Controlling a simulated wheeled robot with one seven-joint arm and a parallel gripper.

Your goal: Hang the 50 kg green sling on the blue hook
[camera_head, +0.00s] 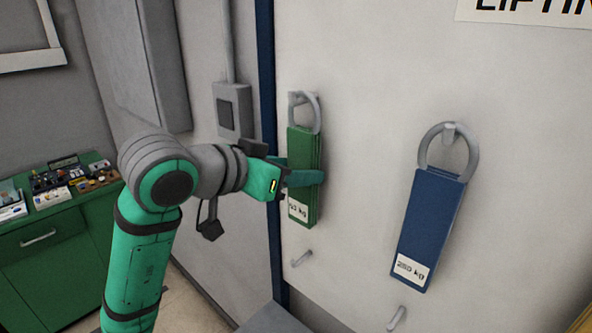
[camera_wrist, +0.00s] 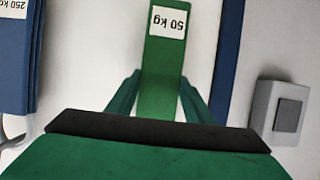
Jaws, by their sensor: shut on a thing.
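The green sling (camera_head: 303,152) is a long flat green block with a grey ring (camera_head: 318,112) on top. My gripper (camera_head: 305,178) is shut on its middle, one finger on each side. In the wrist view the sling (camera_wrist: 160,75) lies between the fingers, and its 50 kg label (camera_wrist: 167,22) appears upside down. The sling is upright close to the white panel. Its ring is at a grey peg (camera_head: 297,98); I cannot tell if it bears on it. No hook that looks blue shows.
A blue 250 kg sling (camera_head: 430,225) hangs by its ring from a peg (camera_head: 450,132) to the right. Two lower grey pegs (camera_head: 301,258) (camera_head: 397,318) are bare. A grey switch box (camera_head: 233,110) is left of the blue strip (camera_head: 266,90). A green cabinet (camera_head: 50,240) stands far left.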

